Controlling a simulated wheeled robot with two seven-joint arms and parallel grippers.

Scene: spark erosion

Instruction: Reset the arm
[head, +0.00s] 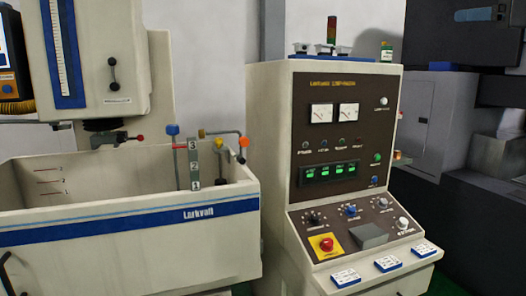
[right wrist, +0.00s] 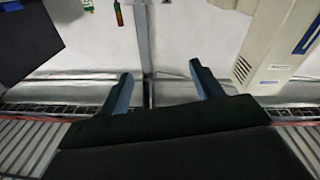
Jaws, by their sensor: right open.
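My right gripper (right wrist: 164,84) shows in the right wrist view. I cannot make out either gripper in the head view, and my left gripper shows nowhere. The spark erosion machine's tank (head: 120,241) is at the left of the head view, with its head (head: 133,56) above. The control cabinet (head: 271,130) stands in the middle, with a red emergency button (head: 326,244) on a yellow plate.
A dark machine (head: 463,40) and a grey cabinet (head: 419,122) stand at the right of the head view. In the right wrist view, a cream cabinet (right wrist: 270,50) with vents is at the upper right and a dark block (right wrist: 28,42) at the upper left.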

